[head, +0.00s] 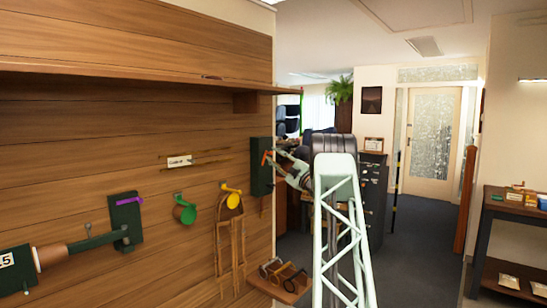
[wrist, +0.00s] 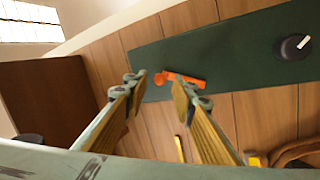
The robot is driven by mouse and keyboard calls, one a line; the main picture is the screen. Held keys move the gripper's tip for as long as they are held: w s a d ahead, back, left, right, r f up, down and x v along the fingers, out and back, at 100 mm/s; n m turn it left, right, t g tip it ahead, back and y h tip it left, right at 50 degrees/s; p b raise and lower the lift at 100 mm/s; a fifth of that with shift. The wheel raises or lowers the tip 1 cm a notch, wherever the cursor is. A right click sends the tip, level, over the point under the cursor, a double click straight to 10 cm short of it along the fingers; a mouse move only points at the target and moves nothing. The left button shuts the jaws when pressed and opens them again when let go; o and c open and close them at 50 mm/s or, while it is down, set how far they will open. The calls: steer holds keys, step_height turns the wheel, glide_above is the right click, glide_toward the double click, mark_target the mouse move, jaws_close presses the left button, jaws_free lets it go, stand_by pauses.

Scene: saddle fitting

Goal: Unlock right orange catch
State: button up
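The orange catch (head: 265,158) sits on a dark green plate (head: 262,181) at the right end of the wooden wall in the head view. In the wrist view the orange catch (wrist: 187,79) lies roughly sideways on the green plate (wrist: 230,48), its rounded end on the left. My gripper (wrist: 160,86) is open, and the rounded end shows between its fingertips. The right fingertip overlaps the catch's lower edge in the picture. I cannot tell whether they touch. In the head view my gripper (head: 279,158) is small and close to the plate, with its fingertips unclear.
A black knob (wrist: 293,47) with a white mark is on the same plate. A purple catch (head: 130,201) and yellow catches (head: 232,188) are farther left on the wall. A wooden shelf (head: 150,76) runs above, and a small ledge (head: 280,285) juts out below.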

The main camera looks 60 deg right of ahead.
steer(key=v, duration=1.1)
steer(key=shift+s, duration=0.15)
steer(key=shift+a, duration=0.1)
stand_by(0.5)
